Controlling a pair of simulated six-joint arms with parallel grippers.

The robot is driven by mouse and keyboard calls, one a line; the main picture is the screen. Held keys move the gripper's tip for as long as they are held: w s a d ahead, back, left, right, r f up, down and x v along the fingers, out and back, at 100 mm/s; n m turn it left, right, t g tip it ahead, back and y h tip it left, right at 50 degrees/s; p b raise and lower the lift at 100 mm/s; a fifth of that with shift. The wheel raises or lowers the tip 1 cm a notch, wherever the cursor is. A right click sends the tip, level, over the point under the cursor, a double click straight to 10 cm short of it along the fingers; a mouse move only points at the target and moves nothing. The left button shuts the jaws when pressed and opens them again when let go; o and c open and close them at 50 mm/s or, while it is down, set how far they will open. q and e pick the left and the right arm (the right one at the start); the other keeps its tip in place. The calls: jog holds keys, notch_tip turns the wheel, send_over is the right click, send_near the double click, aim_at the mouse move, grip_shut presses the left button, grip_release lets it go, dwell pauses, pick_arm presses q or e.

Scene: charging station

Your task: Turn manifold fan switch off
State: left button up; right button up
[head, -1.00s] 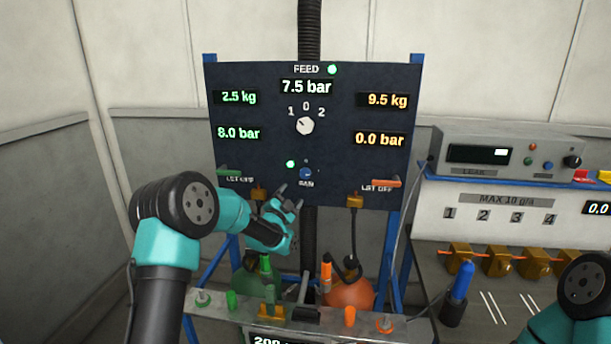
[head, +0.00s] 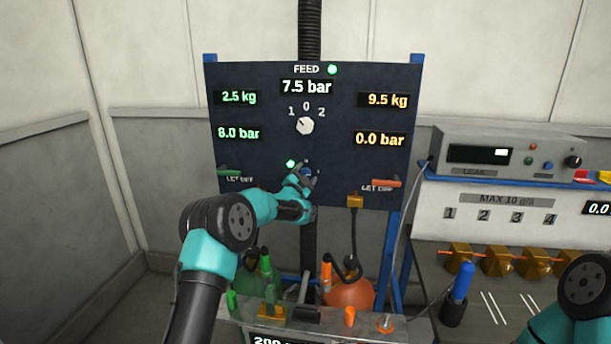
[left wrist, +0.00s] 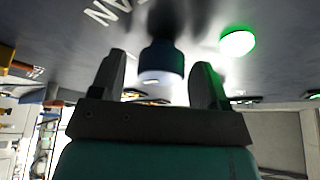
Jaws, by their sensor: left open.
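The manifold fan switch is a small blue knob (head: 305,172) low on the dark panel (head: 260,110), below the feed selector dial (head: 305,126). In the left wrist view the knob (left wrist: 162,62) stands between the two fingers, with a gap on both sides. A green lamp (head: 290,163) is lit beside it and also glows in the left wrist view (left wrist: 238,41). My left gripper (head: 304,180) is open around the knob and hides part of it and its label in the head view. My right gripper is outside the frames; only part of my right arm shows at lower right.
An orange lever (head: 386,183) and a green lever (head: 229,172) flank the knob on the panel. Below are an orange bottle (head: 349,293) and a bench with valves. A leak tester (head: 505,149) stands to the right.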

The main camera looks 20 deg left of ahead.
pick_arm(q)
jog(key=shift+w+r, duration=0.1)
jog(key=shift+w, duration=0.1)
jog(key=shift+c, duration=0.3)
jog(key=c, duration=0.9)
